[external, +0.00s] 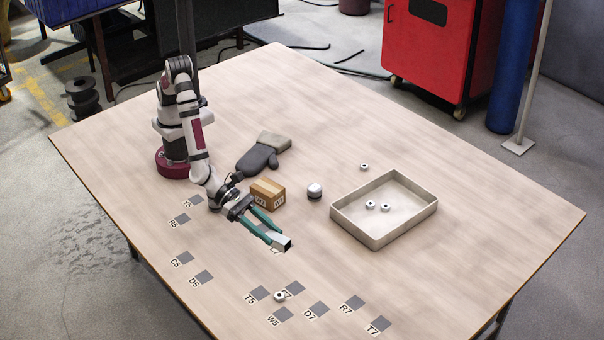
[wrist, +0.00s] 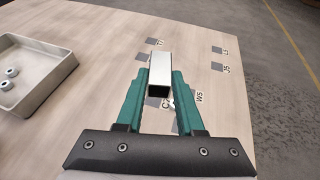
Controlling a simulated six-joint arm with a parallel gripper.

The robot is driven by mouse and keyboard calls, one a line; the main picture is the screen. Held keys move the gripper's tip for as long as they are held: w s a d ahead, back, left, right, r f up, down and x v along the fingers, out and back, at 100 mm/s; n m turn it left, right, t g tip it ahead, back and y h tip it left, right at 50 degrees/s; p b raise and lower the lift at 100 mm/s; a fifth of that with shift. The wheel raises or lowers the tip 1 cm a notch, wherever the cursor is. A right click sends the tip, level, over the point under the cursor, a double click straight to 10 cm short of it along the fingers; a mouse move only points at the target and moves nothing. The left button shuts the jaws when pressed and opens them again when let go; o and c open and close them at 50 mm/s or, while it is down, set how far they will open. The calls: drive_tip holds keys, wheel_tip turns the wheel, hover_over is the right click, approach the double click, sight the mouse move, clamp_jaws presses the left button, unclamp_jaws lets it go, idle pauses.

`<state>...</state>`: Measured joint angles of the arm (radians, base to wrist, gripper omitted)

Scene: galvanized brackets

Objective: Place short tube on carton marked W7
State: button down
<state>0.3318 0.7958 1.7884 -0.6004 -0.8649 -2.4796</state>
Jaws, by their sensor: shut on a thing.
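The short tube (external: 283,243) is a silvery square tube. My gripper (external: 274,232) has its green fingers shut on it, above the table. In the wrist view the tube (wrist: 160,70) sits between the fingertips of my gripper (wrist: 161,84), its open square end facing the camera. A small brown carton (external: 267,194) with a pale tape strip and dark-printed labels stands on the table, left of and behind the tube. Its label is too small to read surely. The carton does not show in the wrist view.
A beige tray (external: 400,231) holding two small round metal pieces stands to the right. A dark glove (external: 259,160) lies behind the carton. A rounded grey-white object (external: 314,191) stands right of the carton. Several grey marked squares line the front; a round piece (external: 280,296) lies among them.

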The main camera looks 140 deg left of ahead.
drive_tip(key=s+a+r+n+g+y, duration=0.2)
drive_tip(key=s+n+g+y, duration=0.5)
drive_tip(key=s, duration=0.7)
drive_tip(key=s+a+r+n+g+y, duration=0.25)
drive_tip(key=s+n+g, duration=0.45)
drive_tip(key=s, duration=0.7)
drive_tip(key=n+t, duration=0.1)
hover_over(259, 191)
wheel_tip(259, 191, down, 8)
wheel_tip(259, 191, down, 3)
drive_tip(key=shift+f+y, duration=0.1)
drive_tip(key=shift+y, duration=0.35)
drive_tip(key=shift+f, duration=0.4)
drive_tip(key=shift+f, duration=0.15)
drive_tip(key=c, duration=0.5)
unclamp_jaws()
drive_tip(key=shift+c, duration=0.2)
